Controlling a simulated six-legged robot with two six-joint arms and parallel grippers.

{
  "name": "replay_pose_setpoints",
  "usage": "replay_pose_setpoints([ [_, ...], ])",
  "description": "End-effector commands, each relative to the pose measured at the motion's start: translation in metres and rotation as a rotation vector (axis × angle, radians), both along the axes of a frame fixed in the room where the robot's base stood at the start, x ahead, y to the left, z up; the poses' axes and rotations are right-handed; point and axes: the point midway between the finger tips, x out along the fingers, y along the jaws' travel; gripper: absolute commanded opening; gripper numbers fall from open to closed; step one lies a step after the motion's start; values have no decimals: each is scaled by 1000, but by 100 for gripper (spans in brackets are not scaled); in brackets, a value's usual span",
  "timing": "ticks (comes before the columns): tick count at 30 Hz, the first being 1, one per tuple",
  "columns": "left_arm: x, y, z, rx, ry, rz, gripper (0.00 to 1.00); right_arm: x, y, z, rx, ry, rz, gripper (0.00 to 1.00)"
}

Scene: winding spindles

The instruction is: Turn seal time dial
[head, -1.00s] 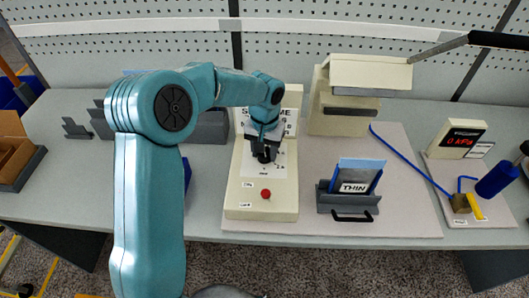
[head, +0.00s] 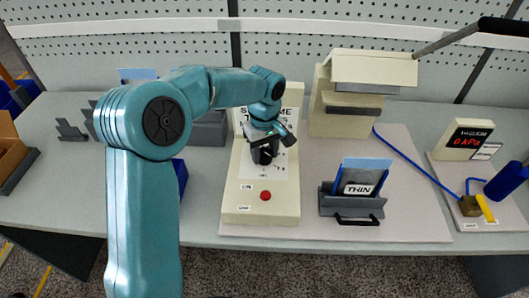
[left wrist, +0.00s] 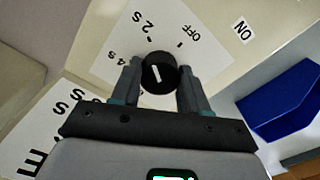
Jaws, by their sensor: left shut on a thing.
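The seal time dial (left wrist: 158,72) is a round black knob with a white pointer mark. It sits on a white label with marks such as "OFF", "2 S" and "4 S" in the left wrist view. My left gripper (left wrist: 160,84) is shut on the dial, one finger on each side. In the head view my left gripper (head: 264,152) reaches down onto the cream control box (head: 235,207) and hides most of the dial. The pointer lies between the fingers, tilted in the picture. My right gripper is not in view.
A red button (head: 265,196) is on the box's front part. A blue bin shows in the left wrist view (left wrist: 290,110).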

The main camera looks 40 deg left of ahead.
Motion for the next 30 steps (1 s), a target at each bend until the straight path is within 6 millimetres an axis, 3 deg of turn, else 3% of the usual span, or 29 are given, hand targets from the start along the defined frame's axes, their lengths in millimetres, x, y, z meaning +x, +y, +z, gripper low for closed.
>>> replay_pose_setpoints([
  [20,1,1,2,4,-5,60,14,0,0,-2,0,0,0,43],
  [21,1,1,2,4,-5,60,51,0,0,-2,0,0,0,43],
  [23,1,1,2,3,-5,60,70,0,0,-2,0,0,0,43],
  [30,0,1,1,2,-2,59,70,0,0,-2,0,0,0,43],
])
